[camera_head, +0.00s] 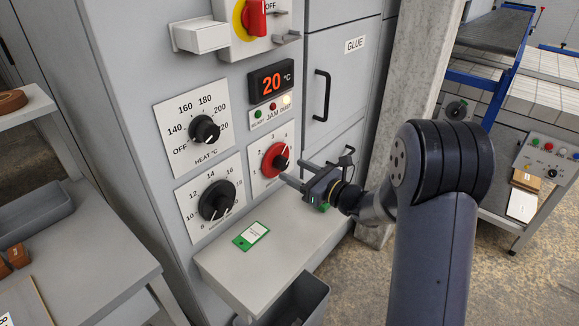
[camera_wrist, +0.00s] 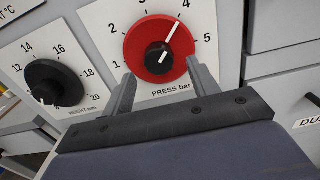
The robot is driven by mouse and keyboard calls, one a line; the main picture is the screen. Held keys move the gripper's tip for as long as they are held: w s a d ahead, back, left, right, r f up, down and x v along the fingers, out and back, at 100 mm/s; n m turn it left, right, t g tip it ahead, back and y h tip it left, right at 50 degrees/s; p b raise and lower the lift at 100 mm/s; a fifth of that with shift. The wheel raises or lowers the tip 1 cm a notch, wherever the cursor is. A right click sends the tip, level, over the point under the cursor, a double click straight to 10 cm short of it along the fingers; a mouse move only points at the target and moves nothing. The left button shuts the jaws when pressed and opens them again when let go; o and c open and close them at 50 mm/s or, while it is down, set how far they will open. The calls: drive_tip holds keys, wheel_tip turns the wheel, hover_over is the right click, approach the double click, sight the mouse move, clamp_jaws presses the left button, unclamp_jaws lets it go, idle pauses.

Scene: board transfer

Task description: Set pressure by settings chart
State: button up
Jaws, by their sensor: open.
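The red PRESS bar knob (camera_head: 275,160) is on a white dial plate on the grey cabinet front. It also shows in the wrist view (camera_wrist: 140,43), with a black centre. My gripper (camera_head: 292,172) is open and empty in front of the knob. In the wrist view my two fingers (camera_wrist: 160,80) stand apart at the knob's lower edge. I cannot tell whether they touch it. A green-edged card (camera_head: 251,234) lies on the shelf below; its print is too small to read.
A black dial knob (camera_head: 214,201) is left of the red one; the black HEAT knob (camera_head: 205,130) is above it. A grey shelf (camera_head: 225,262) juts out below. A GLUE cabinet door with a black handle (camera_head: 321,96) is to the right.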

sight(280, 162)
drive_tip(key=shift+x, duration=1.45)
drive_tip(key=shift+c, duration=0.4)
drive_tip(key=c, duration=0.9)
